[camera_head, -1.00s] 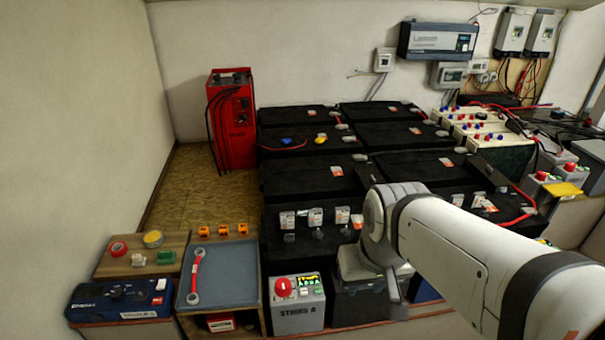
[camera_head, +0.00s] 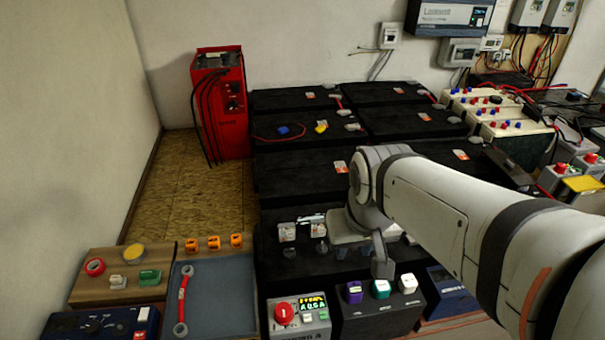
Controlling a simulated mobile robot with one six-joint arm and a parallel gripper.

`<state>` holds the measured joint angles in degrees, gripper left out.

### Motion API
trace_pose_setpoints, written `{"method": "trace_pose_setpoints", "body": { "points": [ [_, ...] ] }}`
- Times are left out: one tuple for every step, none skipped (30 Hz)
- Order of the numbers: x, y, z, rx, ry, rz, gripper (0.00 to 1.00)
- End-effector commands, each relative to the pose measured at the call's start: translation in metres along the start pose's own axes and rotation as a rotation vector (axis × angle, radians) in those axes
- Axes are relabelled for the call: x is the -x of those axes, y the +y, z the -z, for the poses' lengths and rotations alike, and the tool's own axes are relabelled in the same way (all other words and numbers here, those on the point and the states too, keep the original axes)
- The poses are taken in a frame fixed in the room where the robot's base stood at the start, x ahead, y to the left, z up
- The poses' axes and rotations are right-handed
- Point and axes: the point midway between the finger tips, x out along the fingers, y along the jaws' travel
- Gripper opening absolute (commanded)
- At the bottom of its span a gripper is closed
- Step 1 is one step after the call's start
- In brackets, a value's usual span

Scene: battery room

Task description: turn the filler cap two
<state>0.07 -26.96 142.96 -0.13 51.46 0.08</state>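A black battery (camera_head: 283,270) lies in front of me with a row of small dark grey knobs, which look like filler caps: a left one (camera_head: 289,252), a middle one (camera_head: 321,248) and a right one (camera_head: 341,253). White tags (camera_head: 287,232) stand behind them; numbers are not readable. My gripper (camera_head: 382,265) hangs below my pale wrist, right of these knobs and over the battery's front edge. Its fingers are too small to tell open or shut. My wrist hides the battery's right part. Nearer, a dark box (camera_head: 375,322) carries purple (camera_head: 353,291), teal (camera_head: 381,288) and white (camera_head: 408,283) knobs.
A grey control box (camera_head: 297,325) with a red button (camera_head: 285,312) stands left of the dark box. A wrench (camera_head: 183,300) lies on a blue-grey mat (camera_head: 222,300) to the left. More black batteries (camera_head: 300,185) fill the space behind. A red charger (camera_head: 225,110) stands by the wall.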

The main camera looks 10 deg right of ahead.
Motion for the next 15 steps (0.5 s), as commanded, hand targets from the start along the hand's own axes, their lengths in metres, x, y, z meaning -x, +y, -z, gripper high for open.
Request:
{"method": "trace_pose_setpoints", "body": {
  "points": [
    [-0.004, 0.000, 0.005, -0.007, -0.006, 0.000, 0.32],
    [-0.007, 0.000, 0.008, -0.014, -0.012, 0.000, 0.32],
    [-0.012, -0.002, 0.015, -0.019, -0.020, 0.001, 0.32],
    [-0.017, -0.004, 0.021, -0.028, -0.028, 0.001, 0.32],
    [-0.023, -0.004, 0.028, -0.039, -0.037, 0.001, 0.32],
    [-0.032, -0.004, 0.038, -0.059, -0.049, 0.000, 0.32],
    [-0.039, -0.004, 0.047, -0.075, -0.058, -0.001, 0.32],
    [-0.048, -0.004, 0.056, -0.093, -0.069, -0.002, 0.32],
    [-0.060, -0.004, 0.068, -0.116, -0.085, -0.004, 0.32],
    [-0.070, -0.003, 0.077, -0.135, -0.095, -0.005, 0.32],
    [-0.080, -0.003, 0.086, -0.152, -0.106, -0.007, 0.32],
    [-0.094, -0.003, 0.098, -0.176, -0.119, -0.009, 0.32],
    [-0.105, -0.003, 0.107, -0.194, -0.128, -0.011, 0.32],
    [-0.116, -0.003, 0.115, -0.211, -0.138, -0.013, 0.32],
    [-0.130, -0.003, 0.124, -0.233, -0.150, -0.016, 0.32]
  ]
}}
